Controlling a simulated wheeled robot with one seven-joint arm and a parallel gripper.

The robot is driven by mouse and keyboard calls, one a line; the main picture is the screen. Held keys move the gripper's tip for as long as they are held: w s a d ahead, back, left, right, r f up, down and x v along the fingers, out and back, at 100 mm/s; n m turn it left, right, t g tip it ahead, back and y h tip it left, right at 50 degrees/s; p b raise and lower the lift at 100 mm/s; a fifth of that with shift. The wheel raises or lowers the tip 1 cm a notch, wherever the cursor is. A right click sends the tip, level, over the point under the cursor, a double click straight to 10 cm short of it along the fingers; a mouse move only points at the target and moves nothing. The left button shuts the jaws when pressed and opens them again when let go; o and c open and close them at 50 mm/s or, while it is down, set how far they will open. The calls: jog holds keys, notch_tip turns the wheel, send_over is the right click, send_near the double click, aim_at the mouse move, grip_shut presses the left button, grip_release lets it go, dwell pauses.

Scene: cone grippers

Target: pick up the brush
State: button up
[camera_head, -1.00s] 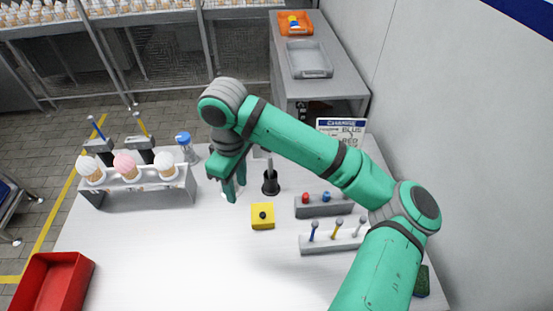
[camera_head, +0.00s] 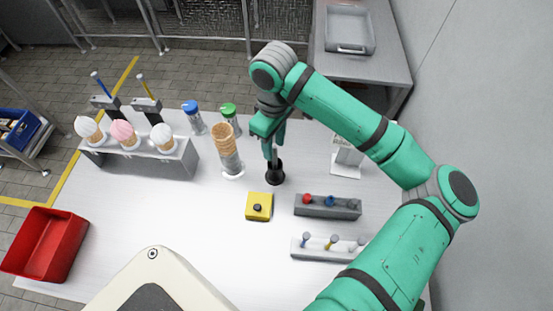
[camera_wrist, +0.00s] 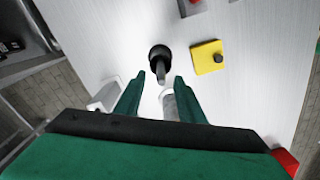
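The brush stands in a round black holder (camera_head: 275,173) on the white table; its bristle end is hidden in the holder. In the wrist view, its short grey handle (camera_wrist: 160,77) rises from the holder (camera_wrist: 160,54) toward the camera. My gripper (camera_head: 271,150) is above the holder, pointing down. In the wrist view, the green fingers of my gripper (camera_wrist: 160,78) are apart, on either side of the handle. I cannot tell whether they touch it. The handle is largely covered by my gripper in the head view.
A stack of cones (camera_head: 224,140) stands close left of my gripper, with a green-capped bottle (camera_head: 229,115) behind. A yellow box with a black button (camera_head: 259,206) lies in front. A grey block with red and blue knobs (camera_head: 328,206) is at the front right.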

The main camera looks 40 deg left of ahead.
aim_at(275, 156)
jog(key=shift+d+f, duration=0.15)
jog(key=shift+f, duration=1.25)
jog(key=shift+d+f, duration=0.1)
jog(key=shift+f, duration=1.3)
jog(key=shift+a, duration=0.1)
grip_shut()
